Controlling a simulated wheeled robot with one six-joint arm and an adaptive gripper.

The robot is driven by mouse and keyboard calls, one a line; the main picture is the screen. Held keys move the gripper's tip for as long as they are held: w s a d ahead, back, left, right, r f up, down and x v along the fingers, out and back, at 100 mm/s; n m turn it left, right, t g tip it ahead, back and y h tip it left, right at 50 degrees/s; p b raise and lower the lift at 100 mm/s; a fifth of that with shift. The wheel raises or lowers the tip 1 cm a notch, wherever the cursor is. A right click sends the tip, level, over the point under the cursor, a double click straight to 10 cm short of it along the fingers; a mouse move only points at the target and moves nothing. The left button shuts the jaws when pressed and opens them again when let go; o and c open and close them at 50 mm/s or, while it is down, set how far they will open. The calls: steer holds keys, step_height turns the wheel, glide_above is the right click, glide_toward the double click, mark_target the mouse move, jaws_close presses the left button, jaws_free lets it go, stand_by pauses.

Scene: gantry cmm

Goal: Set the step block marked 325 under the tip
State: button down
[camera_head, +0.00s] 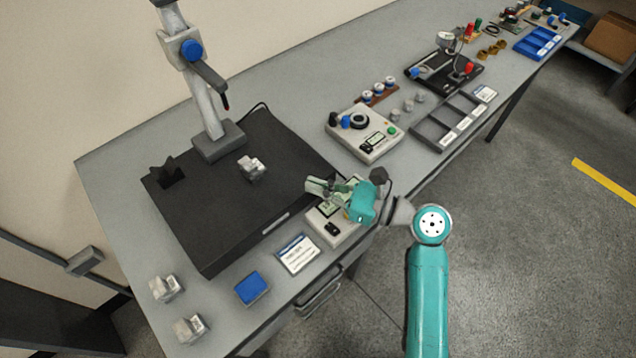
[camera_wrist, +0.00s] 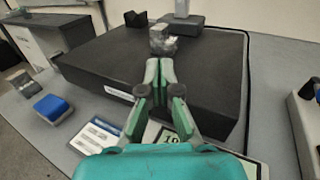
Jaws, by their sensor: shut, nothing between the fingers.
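A silvery step block (camera_head: 252,168) sits on the black plate (camera_head: 205,225), forward of the stand's base. Two more step blocks, one (camera_head: 165,288) behind the other (camera_head: 188,328), stand on the table at the front left. I cannot read any number on them. The tip (camera_head: 226,104) hangs from the stand's arm, above and left of the block on the plate. My gripper (camera_head: 312,187) is shut and empty at the plate's right edge, apart from that block. In the wrist view the fingertips (camera_wrist: 159,68) point toward the block (camera_wrist: 163,42), which lies beyond them.
A display box (camera_head: 335,225) lies below my gripper. A printed card (camera_head: 298,253) and a blue pad (camera_head: 252,288) lie along the front edge. A control box (camera_head: 364,135) and a grey tray (camera_head: 450,122) stand right. A black V-shaped piece (camera_head: 167,172) sits on the plate's left.

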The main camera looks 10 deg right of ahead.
mark_target(257, 167)
steer(key=x, duration=1.1)
steer(key=shift+a, duration=0.1)
steer(key=shift+x, duration=0.85)
